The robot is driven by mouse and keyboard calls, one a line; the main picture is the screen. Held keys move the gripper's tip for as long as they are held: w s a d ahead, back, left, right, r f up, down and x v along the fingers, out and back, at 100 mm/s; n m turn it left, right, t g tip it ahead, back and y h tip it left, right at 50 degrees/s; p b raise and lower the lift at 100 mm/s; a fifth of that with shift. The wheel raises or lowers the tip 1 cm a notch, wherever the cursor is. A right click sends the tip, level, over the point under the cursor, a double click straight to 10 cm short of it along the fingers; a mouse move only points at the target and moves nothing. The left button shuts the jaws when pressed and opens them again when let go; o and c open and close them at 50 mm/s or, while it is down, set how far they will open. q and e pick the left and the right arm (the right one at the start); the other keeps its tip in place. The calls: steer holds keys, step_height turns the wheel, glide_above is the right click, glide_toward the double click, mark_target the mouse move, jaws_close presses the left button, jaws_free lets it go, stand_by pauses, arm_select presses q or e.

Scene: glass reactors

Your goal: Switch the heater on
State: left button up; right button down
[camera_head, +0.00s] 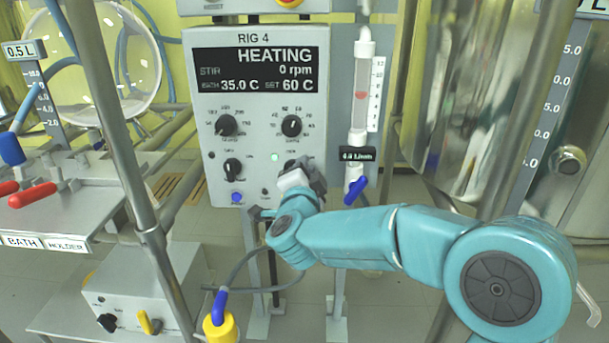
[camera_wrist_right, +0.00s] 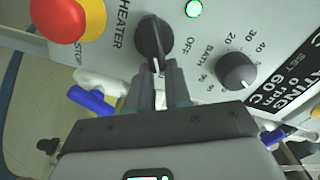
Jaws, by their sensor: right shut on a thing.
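The control box of rig 4 (camera_head: 204,60) stands in the middle of the head view. Its display (camera_head: 256,70) reads HEATING, 0 rpm, bath 35.0 C, set 60 C. The black heater knob (camera_wrist_right: 153,40) shows in the right wrist view beside the words HEATER and OFF. A green lamp (camera_wrist_right: 194,8) next to it is lit; it also shows in the head view (camera_head: 275,157). My right gripper (camera_wrist_right: 158,72) is shut on the heater knob's grip. In the head view my right gripper (camera_head: 300,172) covers most of that knob. My left gripper is not in view.
A red stop button on a yellow base (camera_wrist_right: 70,15) sits close to the heater knob. The bath dial (camera_wrist_right: 236,70) is on its other side. A flow tube with a blue valve (camera_head: 357,188) stands right of the box. A metal post (camera_head: 120,120) rises at the left.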

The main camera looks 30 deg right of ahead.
steer(key=shift+w+a+f+y, duration=0.15)
steer(key=shift+a+f+y, duration=0.15)
steer(key=shift+a+f, duration=0.15)
steer(key=c, duration=1.1)
jaws_free()
steer(key=shift+o, duration=0.2)
steer(key=shift+d+r, duration=0.15)
steer(key=shift+r, duration=0.1)
